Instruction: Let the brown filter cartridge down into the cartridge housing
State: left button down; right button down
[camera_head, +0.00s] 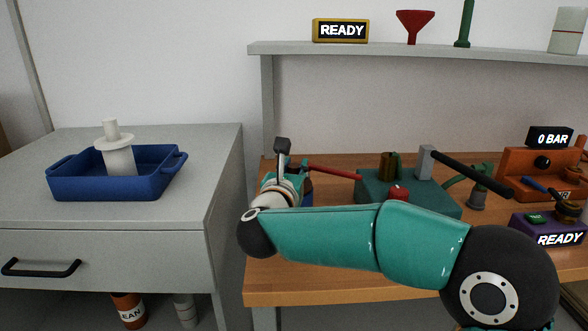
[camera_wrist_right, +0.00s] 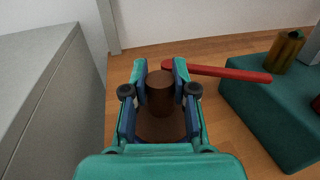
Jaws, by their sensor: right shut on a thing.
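The cartridge cannot be made out there. I cannot pick out the cartridge housing in either view; the gripper may hide it. My left gripper is not in view.
A blue tray (camera_head: 75,188) holding a white stepped piece (camera_head: 119,160) stands on the grey cabinet at left. A shelf (camera_head: 400,49) runs above the bench.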

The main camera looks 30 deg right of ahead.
jog(key=shift+f, duration=0.2)
jog(key=c, duration=0.8)
grip_release()
jog(key=shift+c, duration=0.2)
jog(key=shift+a, duration=0.1)
jog(key=v, duration=1.2)
